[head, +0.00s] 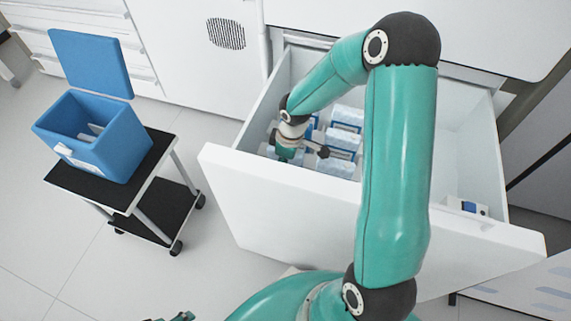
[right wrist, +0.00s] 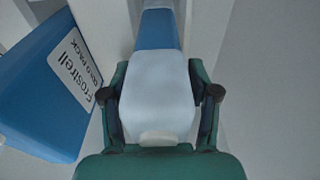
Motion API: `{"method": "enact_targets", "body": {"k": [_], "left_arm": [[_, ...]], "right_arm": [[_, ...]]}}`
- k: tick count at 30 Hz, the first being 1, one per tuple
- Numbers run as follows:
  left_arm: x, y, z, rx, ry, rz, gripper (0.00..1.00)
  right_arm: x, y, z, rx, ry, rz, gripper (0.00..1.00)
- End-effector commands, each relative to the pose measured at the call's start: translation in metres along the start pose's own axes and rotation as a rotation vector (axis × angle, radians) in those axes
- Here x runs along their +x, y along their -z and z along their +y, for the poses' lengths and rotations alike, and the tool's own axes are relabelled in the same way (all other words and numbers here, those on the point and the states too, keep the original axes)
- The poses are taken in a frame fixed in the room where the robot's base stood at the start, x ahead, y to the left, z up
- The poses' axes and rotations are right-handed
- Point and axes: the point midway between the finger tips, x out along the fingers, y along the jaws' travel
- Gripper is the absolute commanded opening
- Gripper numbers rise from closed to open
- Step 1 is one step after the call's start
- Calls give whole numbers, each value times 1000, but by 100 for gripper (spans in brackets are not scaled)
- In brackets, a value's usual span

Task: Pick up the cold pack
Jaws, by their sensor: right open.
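Several white-and-blue cold packs (head: 347,117) lie in the open white drawer (head: 270,184). My right arm reaches down into the drawer's left part, and my right gripper (head: 303,153) is among the packs. In the right wrist view my right gripper (right wrist: 160,95) is open, with one finger on each side of a cold pack (right wrist: 158,75) with a pale end and a blue band. I cannot tell whether the fingers touch it. A blue pack marked "COLD PACK" (right wrist: 50,90) is just left of it. A small part of my left gripper (head: 172,317) shows at the bottom edge.
A blue cooler box (head: 118,145) with its lid (head: 92,63) raised stands on a black-topped wheeled cart (head: 160,150) at the left. A small white-and-blue item (head: 468,207) lies in the drawer's right corner. The drawer walls are close around my right arm.

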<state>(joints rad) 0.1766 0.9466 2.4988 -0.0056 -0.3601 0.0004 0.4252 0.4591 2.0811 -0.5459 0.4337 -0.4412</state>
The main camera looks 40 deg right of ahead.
Motion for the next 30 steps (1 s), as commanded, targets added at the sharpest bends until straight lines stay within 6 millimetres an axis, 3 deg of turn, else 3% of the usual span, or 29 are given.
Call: {"method": "enact_targets", "body": {"k": [11, 22, 30], "left_arm": [[3, 0, -1, 0, 0, 0, 60], [2, 0, -1, 0, 0, 0, 60], [2, 0, -1, 0, 0, 0, 60]], "right_arm": [[3, 0, 0, -1, 0, 0, 60], [2, 0, 0, -2, 1, -1, 0], [2, 1, 0, -2, 0, 0, 0]]}}
